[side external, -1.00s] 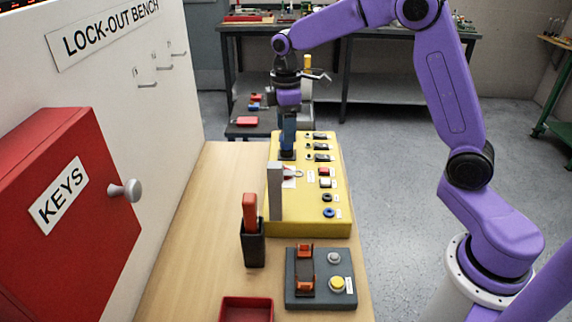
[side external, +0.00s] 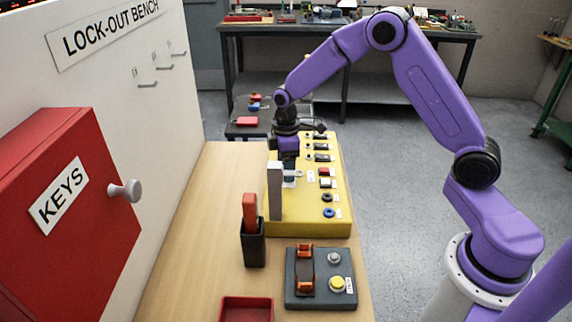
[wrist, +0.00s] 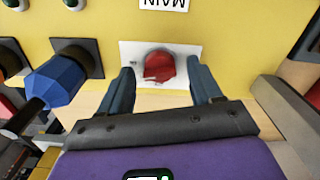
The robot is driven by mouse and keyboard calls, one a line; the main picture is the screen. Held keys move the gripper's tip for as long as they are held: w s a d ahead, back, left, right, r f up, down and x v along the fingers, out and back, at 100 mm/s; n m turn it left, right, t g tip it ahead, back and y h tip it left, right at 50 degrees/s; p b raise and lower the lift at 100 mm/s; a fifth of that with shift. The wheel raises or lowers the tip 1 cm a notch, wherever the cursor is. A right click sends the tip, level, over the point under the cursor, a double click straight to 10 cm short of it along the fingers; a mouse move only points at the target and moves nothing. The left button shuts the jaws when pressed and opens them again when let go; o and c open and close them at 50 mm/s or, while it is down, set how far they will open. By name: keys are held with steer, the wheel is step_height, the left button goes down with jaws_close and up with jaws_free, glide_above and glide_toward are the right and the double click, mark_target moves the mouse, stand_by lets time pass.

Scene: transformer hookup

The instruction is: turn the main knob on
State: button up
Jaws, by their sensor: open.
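The main knob (wrist: 160,66) is red and sits on a white plate (wrist: 130,52) on the yellow panel, beside a label reading MAIN (wrist: 163,4). My gripper (wrist: 161,72) is open and empty, with one finger on each side of the knob in the wrist view. I cannot tell whether the fingers touch it. In the side view my gripper (side external: 289,168) is low over the yellow panel (side external: 300,215), just behind a grey upright post (side external: 275,192). It hides the knob there; part of the white plate (side external: 290,183) shows.
A blue handle (wrist: 55,82) on a dark square base stands left of the knob in the wrist view, close to one finger.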

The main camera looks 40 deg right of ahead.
steer(key=c, duration=1)
steer(key=shift+m, duration=1.5)
steer(key=shift+c, duration=0.2)
steer(key=o, duration=1)
steer(key=shift+o, duration=0.2)
step_height(320, 180, up, 18)
steer(key=shift+f, duration=0.2)
